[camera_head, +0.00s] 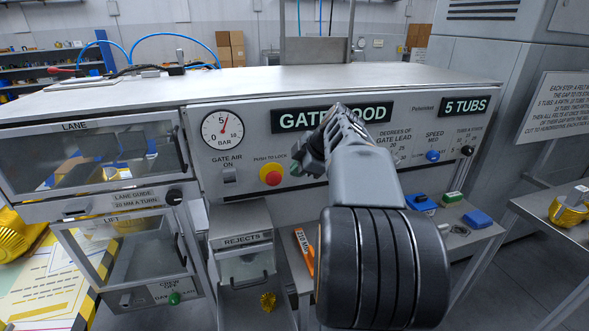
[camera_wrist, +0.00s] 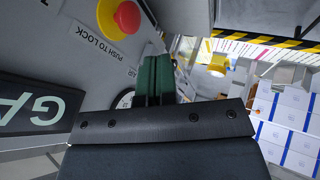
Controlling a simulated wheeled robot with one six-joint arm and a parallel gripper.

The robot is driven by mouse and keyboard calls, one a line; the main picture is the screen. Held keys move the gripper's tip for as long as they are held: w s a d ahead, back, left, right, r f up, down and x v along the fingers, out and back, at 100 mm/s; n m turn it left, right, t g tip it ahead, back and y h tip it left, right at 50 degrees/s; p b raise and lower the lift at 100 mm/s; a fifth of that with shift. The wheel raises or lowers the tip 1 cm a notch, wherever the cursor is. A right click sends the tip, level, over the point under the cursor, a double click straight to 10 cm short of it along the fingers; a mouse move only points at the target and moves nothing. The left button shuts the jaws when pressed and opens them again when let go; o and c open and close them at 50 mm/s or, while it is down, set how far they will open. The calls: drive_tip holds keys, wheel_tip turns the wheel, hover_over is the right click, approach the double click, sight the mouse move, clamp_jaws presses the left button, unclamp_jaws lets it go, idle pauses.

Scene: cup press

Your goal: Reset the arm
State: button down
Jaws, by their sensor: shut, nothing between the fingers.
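My gripper (camera_head: 306,162) is in front of the machine's control panel (camera_head: 256,118), just right of the red push-to-lock button (camera_head: 270,174). In the wrist view my gripper's dark green fingers (camera_wrist: 155,80) are together, with nothing seen between them. The red button on its yellow base (camera_wrist: 125,17) shows at the top of the wrist view, apart from the fingers. My arm covers part of the "GATE...OOD" sign (camera_head: 290,120) and the panel's middle. I cannot tell how far the fingertips are from the panel face.
A pressure gauge (camera_head: 222,130) and gate air switch (camera_head: 229,176) are left of the button. Blue (camera_head: 432,156) and black (camera_head: 467,151) knobs are at right. Below are a rejects bin (camera_head: 247,262), an orange tool (camera_head: 304,250) and a shelf with a blue block (camera_head: 478,219). Floor is open at lower right.

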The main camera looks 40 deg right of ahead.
idle(0.3)
drive_tip(key=s+a+f+m+g+h, duration=0.25)
drive_tip(key=s+a+f+m, duration=0.4)
drive_tip(key=f+m, duration=0.55)
drive_tip(key=s+a+p, duration=0.1)
drive_tip(key=s+a, duration=0.2)
drive_tip(key=a, duration=0.4)
drive_tip(key=s+a+p, duration=0.1)
drive_tip(key=s+a, duration=0.2)
drive_tip(key=a, duration=0.4)
drive_tip(key=shift+s+a+g, duration=0.4)
drive_tip(key=shift+g, duration=0.05)
drive_tip(key=shift+s, duration=0.1)
